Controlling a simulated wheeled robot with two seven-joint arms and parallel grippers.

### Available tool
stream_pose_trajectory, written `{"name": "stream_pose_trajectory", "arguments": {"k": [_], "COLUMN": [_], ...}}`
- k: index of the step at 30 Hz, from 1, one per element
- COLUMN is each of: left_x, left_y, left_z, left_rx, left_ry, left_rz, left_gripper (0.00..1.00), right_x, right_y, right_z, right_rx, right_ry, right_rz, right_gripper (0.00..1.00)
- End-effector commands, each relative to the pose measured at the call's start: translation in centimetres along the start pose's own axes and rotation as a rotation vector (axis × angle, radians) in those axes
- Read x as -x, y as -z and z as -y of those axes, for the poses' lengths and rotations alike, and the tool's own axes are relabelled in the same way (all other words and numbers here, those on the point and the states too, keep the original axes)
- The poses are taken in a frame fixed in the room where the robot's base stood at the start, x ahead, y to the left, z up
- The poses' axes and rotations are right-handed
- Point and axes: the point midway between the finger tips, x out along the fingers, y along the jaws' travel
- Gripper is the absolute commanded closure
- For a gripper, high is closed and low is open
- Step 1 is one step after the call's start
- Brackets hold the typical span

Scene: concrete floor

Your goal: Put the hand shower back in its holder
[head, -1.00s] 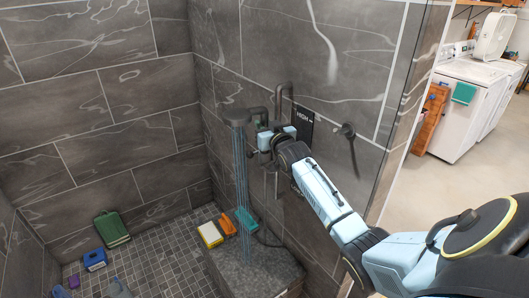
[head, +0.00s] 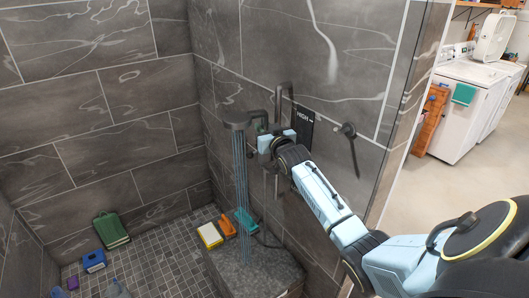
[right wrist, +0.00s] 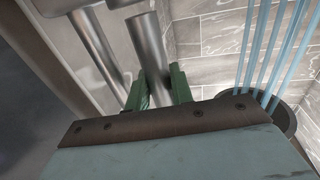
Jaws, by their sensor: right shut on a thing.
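The hand shower (head: 235,118) has a dark round head, with blue water streams falling from it onto the stone bench. My right gripper (head: 266,142) is shut on its handle, close to the tiled wall. In the right wrist view, the green fingers (right wrist: 158,90) close around the silver handle (right wrist: 150,48). The edge of the dark shower head (right wrist: 285,120) shows at lower right there. A bent dark pipe (head: 282,93) stands at the wall behind the gripper. I cannot tell whether it is the holder; the contact there is hidden. My left gripper is not in view.
A black "HIGH" panel (head: 303,122) and a lever (head: 348,130) are on the wall right of the gripper. The bench (head: 262,268) is below.

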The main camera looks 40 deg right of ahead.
Motion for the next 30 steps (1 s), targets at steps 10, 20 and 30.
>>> {"name": "stream_pose_trajectory", "arguments": {"k": [10,20,30], "left_x": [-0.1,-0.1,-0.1], "left_y": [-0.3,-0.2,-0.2], "left_z": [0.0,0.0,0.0], "left_rx": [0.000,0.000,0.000], "left_ry": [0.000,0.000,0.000], "left_rz": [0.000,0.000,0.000], "left_gripper": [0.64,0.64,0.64], "right_x": [0.0,0.0,1.3], "right_y": [-0.3,-0.3,-0.5], "right_z": [0.0,0.0,0.1], "right_rx": [0.000,0.000,0.000], "right_ry": [0.000,0.000,0.002], "right_rz": [-0.003,-0.001,0.001], "right_gripper": [1.00,0.52,0.52]}}
